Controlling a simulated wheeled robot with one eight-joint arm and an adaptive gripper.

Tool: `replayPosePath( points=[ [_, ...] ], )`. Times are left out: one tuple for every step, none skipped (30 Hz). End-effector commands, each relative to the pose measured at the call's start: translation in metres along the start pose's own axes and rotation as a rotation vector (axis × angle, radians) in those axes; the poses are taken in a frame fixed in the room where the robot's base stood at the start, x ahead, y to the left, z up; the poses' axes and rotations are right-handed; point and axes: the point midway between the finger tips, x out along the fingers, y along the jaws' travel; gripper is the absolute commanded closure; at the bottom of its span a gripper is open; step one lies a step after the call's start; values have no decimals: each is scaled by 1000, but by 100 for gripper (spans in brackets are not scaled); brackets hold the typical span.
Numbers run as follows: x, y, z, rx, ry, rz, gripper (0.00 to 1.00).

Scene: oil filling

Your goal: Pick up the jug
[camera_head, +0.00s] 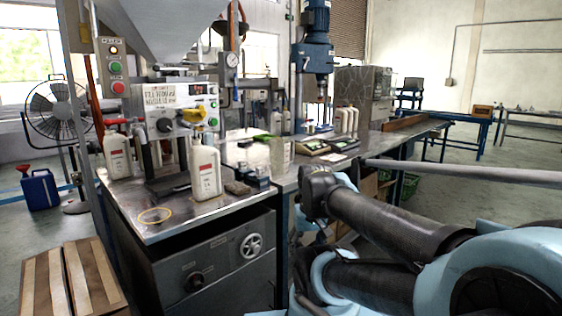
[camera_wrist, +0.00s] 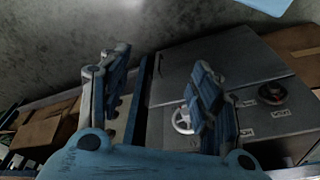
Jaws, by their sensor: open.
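A white jug with a red label (camera_head: 204,168) stands upright on the front metal bench (camera_head: 150,215). I cannot tell which one the task means. My gripper (camera_wrist: 157,65) is open in the wrist view, with nothing between its fingers. It faces the grey cabinet front (camera_wrist: 195,65). No jug shows in the wrist view.
More white bottles (camera_head: 347,120) stand on the rear bench. A fan (camera_head: 58,112) stands behind.

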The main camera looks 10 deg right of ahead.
Motion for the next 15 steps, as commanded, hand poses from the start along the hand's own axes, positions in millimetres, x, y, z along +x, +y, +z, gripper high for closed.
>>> replayPosePath(
  points=[
    [-2,-2,-5,-5,4,-14,21],
    [-2,-4,-9,-10,7,-26,15],
    [-3,-7,-15,-21,12,-47,5],
    [-5,-10,-21,-29,17,-65,0],
    [-5,-13,-27,-37,24,-84,0],
    [-7,-18,-36,-50,35,-114,0],
    [-9,-21,-43,-60,44,-137,0],
    [-10,-25,-50,-71,55,-161,0],
    [-12,-30,-61,-86,70,-192,0],
    [-14,-33,-69,-96,83,-215,0],
    [-15,-36,-78,-108,97,-238,0],
    [-17,-39,-89,-121,117,-267,0],
    [-18,-42,-97,-131,133,-288,0],
    [-20,-44,-106,-142,150,-309,0],
    [-21,-46,-117,-155,173,-336,0]
  ],
)
